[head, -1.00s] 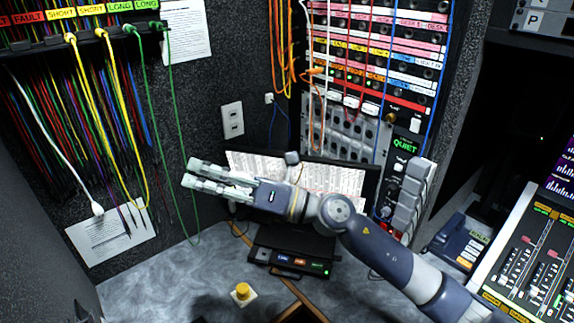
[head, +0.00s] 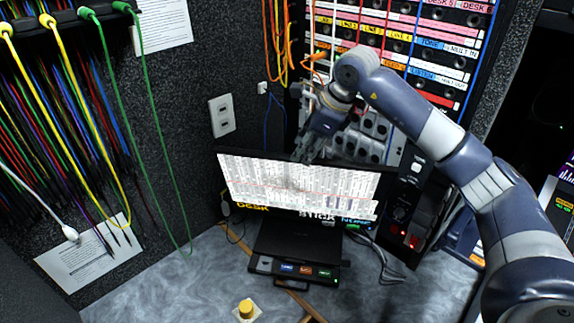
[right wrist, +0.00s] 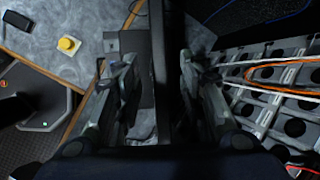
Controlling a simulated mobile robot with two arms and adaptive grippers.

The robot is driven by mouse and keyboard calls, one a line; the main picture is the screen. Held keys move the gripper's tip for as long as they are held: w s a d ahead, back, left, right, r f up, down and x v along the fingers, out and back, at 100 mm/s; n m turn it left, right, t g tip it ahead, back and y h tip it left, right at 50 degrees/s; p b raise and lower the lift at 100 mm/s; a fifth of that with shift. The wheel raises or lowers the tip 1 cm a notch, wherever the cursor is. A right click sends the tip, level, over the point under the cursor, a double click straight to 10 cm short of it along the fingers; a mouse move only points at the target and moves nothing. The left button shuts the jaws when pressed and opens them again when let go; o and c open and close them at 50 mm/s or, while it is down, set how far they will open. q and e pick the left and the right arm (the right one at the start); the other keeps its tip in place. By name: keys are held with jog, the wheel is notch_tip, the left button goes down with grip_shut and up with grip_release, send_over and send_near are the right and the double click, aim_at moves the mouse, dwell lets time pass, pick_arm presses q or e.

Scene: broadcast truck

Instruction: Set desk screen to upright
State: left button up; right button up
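The desk screen (head: 300,190) is a dark-framed monitor showing a white sheet of rows, standing at the back of the desk. I cannot tell its exact tilt. My right gripper (head: 303,150) reaches down from above at the screen's top edge, and its fingertips are partly hidden there. In the right wrist view my right gripper (right wrist: 160,85) has its fingers spread, one on each side of the screen's dark edge (right wrist: 159,50). Gaps show between the fingers and the screen. My left gripper is out of view.
A rack of patch panels (head: 400,50) rises close behind the screen. A black box with buttons (head: 297,270) sits in front of it, and a yellow button (head: 246,309) lies further forward. Hanging cables (head: 110,120) fill the left wall. The desk at front left is clear.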

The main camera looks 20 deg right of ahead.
jog(key=p+x, duration=0.1)
jog(key=x, duration=0.3)
jog(key=shift+w+a+f, duration=0.15)
jog(key=shift+a+f, duration=0.05)
jog(key=shift+f, duration=0.15)
jog(key=p, duration=0.2)
send_over(290, 183)
notch_tip(290, 183, down, 4)
jog(key=shift+f, duration=0.65)
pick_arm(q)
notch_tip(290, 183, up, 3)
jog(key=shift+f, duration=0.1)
pick_arm(e)
jog(key=shift+c, duration=0.6)
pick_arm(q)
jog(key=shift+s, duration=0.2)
pick_arm(e)
grip_shut()
